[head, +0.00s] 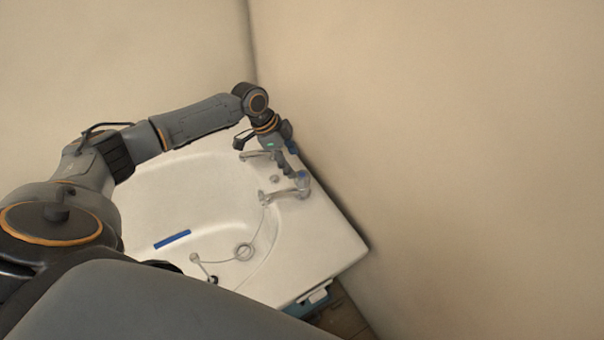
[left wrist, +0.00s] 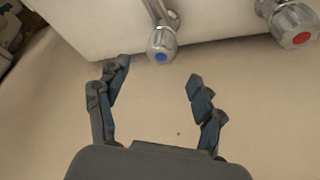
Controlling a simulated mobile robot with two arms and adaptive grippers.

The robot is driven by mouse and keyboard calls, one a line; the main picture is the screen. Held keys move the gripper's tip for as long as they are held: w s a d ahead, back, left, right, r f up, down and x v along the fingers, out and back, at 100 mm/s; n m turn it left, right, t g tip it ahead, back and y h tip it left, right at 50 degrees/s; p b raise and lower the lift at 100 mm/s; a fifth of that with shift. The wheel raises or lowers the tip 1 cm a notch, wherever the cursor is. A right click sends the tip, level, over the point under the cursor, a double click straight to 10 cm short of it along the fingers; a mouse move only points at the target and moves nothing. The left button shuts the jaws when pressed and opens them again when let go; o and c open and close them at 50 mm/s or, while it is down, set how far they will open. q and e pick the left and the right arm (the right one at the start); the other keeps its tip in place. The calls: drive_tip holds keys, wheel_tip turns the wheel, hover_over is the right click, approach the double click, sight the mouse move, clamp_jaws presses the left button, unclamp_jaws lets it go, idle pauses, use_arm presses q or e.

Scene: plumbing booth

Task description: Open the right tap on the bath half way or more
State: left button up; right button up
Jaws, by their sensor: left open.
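The white bath (head: 345,245) has two chrome taps on its rim by the wall. The blue-marked tap (head: 303,184) is the nearer, right-hand one in the head view; the farther tap (head: 257,155) is partly hidden by my arm. In the left wrist view the blue-marked handle (left wrist: 162,46) lies just beyond the gap between my fingertips, and the red-marked tap (left wrist: 295,25) is to the right. My left gripper (head: 289,166) is open and empty beside the blue-marked tap; it also shows in the left wrist view (left wrist: 158,70). Contact with the handle is not visible. My right gripper is out of view.
The plain wall (head: 430,130) rises close behind the taps. A patch of dark floor (head: 343,318) shows past the bath's near end.

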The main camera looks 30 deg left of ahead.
sight(301, 175)
use_arm(q)
drive_tip(key=x, duration=0.6)
drive_tip(key=shift+w+d+f, duration=0.1)
drive_tip(key=shift+f, duration=0.25)
drive_tip(key=shift+w+d+f, duration=0.1)
drive_tip(key=shift+f, duration=0.25)
drive_tip(key=shift+w+d+f, duration=0.1)
drive_tip(key=shift+d+f, duration=0.05)
drive_tip(key=shift+f, duration=0.2)
drive_tip(key=shift+c, duration=0.2)
drive_tip(key=c, duration=1.1)
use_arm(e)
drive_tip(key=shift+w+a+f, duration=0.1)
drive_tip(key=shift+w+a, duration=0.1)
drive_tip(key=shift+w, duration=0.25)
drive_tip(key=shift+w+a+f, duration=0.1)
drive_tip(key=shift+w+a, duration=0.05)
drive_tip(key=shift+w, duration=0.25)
